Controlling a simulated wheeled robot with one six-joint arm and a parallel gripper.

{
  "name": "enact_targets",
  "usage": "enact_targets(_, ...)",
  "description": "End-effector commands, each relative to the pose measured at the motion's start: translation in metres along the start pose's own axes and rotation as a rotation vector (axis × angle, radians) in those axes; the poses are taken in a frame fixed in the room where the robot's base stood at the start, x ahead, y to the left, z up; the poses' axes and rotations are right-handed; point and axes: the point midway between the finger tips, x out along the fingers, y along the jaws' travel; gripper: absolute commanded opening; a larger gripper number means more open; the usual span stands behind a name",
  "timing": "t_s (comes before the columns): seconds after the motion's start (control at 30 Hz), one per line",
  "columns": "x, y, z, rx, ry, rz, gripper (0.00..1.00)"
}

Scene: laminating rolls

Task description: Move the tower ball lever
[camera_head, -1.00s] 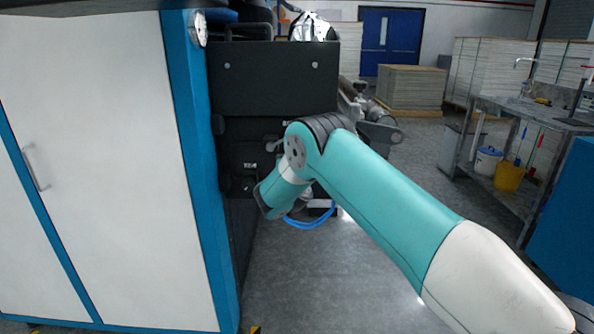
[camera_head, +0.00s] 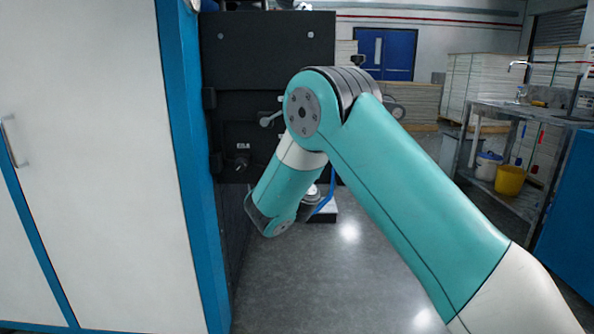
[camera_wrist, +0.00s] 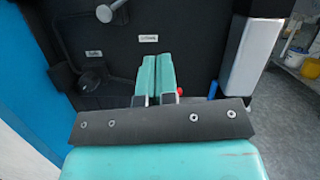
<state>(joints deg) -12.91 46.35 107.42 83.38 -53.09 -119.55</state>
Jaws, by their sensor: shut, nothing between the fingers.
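A grey lever with a round ball end (camera_head: 266,121) sticks out from the black machine front, left of my arm's elbow in the head view. In the head view my arm hides the gripper.
A dark round knob (camera_head: 242,163) sits lower on the black machine (camera_head: 268,65), beneath a label. A white cabinet with blue edging (camera_head: 90,160) stands close on the left. A metal bench (camera_head: 510,125) with buckets is on the right. Grey floor is open between.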

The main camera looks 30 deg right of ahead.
Motion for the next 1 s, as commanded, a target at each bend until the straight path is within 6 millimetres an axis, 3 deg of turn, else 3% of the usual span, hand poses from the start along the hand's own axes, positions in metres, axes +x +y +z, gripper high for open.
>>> enact_targets(0.2,-0.010,-0.001,-0.001,0.000,-0.001,0.000,0.00)
enact_targets(0.8,-0.010,-0.003,0.000,0.016,0.006,-0.005,0.00)
enact_targets(0.9,-0.012,-0.012,0.001,0.161,0.062,-0.042,0.00)
enact_targets(1.0,-0.021,-0.026,-0.005,0.501,0.199,-0.135,0.00)
